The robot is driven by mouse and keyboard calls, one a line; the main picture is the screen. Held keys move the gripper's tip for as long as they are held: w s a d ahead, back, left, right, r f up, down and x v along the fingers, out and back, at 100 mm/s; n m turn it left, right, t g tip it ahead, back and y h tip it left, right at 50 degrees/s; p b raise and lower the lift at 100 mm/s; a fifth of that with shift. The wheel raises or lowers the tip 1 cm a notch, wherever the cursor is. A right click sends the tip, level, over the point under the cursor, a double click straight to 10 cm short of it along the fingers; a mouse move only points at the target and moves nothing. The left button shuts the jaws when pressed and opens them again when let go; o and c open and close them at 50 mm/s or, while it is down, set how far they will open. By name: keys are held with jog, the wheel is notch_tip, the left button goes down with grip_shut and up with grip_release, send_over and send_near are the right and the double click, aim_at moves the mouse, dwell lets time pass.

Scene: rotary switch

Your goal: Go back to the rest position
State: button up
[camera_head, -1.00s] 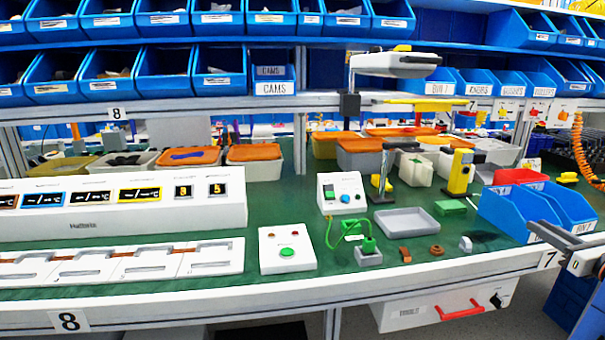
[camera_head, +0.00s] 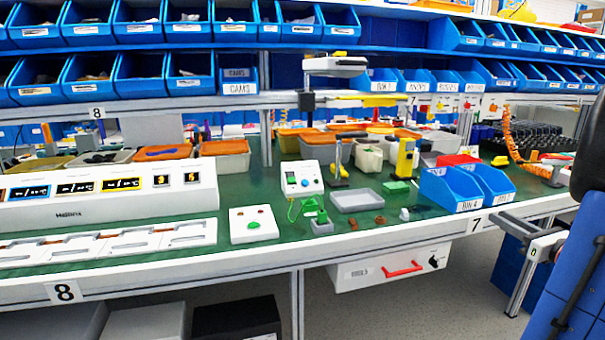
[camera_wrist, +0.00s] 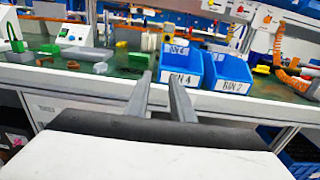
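My gripper (camera_wrist: 161,77) shows in the wrist view with its two grey fingers apart and nothing between them. Its tips point toward the front of the blue bins (camera_wrist: 190,75) and look clear of them. In the head view my gripper (camera_head: 506,226) is at the right, in front of the bench's front edge. The black rotary switch (camera_head: 434,262) is on the white box (camera_head: 365,276) under the bench, right of a red handle (camera_head: 403,270). My gripper is to the right of the switch and apart from it.
The green bench top (camera_head: 285,222) holds a white panel with displays (camera_head: 110,205), a grey tray (camera_head: 356,201), a button box (camera_head: 253,225) and small loose parts. Shelves of blue bins (camera_head: 140,75) stand behind. The grey floor (camera_head: 390,315) in front of the bench is clear.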

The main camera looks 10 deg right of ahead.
jog(key=a+f+n+g+y, duration=0.25)
jog(key=a+n+g, duration=0.35)
jog(key=a, duration=0.9)
jog(key=a+f+n+g+y, duration=0.3)
jog(key=a+n, duration=0.5)
jog(key=a, duration=0.7)
jog(key=s+a+f+n+g+h, duration=0.1)
jog(key=s+a+f+n+g, duration=0.3)
jog(key=s+a+n, duration=0.45)
jog(key=s+n+h, duration=0.6)
jog(key=s+n, duration=0.3)
jog(key=n, duration=0.3)
jog(key=shift+s+d, duration=0.15)
jog(key=shift+s, duration=0.15)
jog(key=shift+o, duration=1)
jog(key=shift+s+d+r+n, duration=0.1)
jog(key=shift+d+r+n, duration=0.05)
jog(key=shift+r+n, duration=0.1)
